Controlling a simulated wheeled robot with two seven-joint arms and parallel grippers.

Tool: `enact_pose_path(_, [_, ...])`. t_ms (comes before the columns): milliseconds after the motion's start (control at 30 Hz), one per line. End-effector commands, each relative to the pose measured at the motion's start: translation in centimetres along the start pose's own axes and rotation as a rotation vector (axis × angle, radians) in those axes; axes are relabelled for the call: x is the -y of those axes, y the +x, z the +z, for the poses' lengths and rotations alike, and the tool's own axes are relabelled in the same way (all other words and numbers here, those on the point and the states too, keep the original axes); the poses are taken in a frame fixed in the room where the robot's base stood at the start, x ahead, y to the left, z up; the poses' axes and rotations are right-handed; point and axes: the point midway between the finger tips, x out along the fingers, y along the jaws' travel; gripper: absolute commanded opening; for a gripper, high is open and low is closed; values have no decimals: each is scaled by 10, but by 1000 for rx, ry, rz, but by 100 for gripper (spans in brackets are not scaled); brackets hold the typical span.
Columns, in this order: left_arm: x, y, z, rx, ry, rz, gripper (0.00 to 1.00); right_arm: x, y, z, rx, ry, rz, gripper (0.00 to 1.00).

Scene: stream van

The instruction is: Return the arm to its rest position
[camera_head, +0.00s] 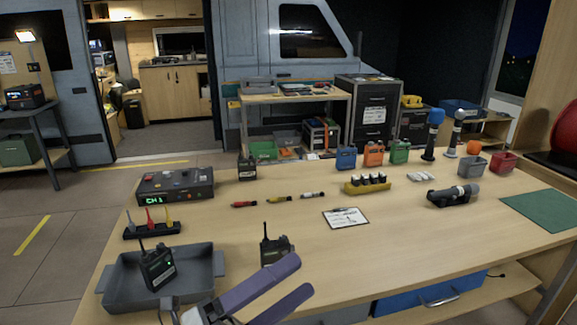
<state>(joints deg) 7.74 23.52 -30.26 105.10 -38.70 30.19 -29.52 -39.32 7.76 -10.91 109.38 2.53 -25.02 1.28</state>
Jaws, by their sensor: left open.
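My left gripper (303,276) reaches in at the bottom of the head view, its two purple fingers pointing up and right. The fingers are spread apart, with nothing visible between them. They show in front of the wooden table (400,235) near its front edge. A black radio (275,247) stands on the table just beyond the fingertips, and I see no grip on it. Another black radio (157,268) with a green light stands in the grey tray (205,272) to the left of the gripper. Most of my left arm is out of frame. My right gripper is not in view.
A control box (175,184) reading CH 1 and a small rack (152,230) stand at left. A blue drawer (430,293) is below. The front right tabletop is clear.

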Motion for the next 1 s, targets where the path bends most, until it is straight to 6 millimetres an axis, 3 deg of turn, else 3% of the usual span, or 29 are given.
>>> enact_pose_path(100, [-61,-56,32,387,-457,68,76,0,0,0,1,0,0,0])
enact_pose_path(233, [-128,-130,34,731,-844,131,76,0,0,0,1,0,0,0])
enact_pose_path(400, [-198,-229,-10,1116,-1250,198,76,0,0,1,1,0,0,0])
enact_pose_path(500, [-225,-278,-47,1307,-1433,229,76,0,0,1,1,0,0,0])
enact_pose_path(600, [-240,-313,-80,1451,-1566,249,76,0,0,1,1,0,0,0])
enact_pose_path(700, [-247,-333,-103,1542,-1648,259,76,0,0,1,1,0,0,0])
enact_pose_path(1000, [-248,-335,-105,1549,-1654,260,76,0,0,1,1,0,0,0])
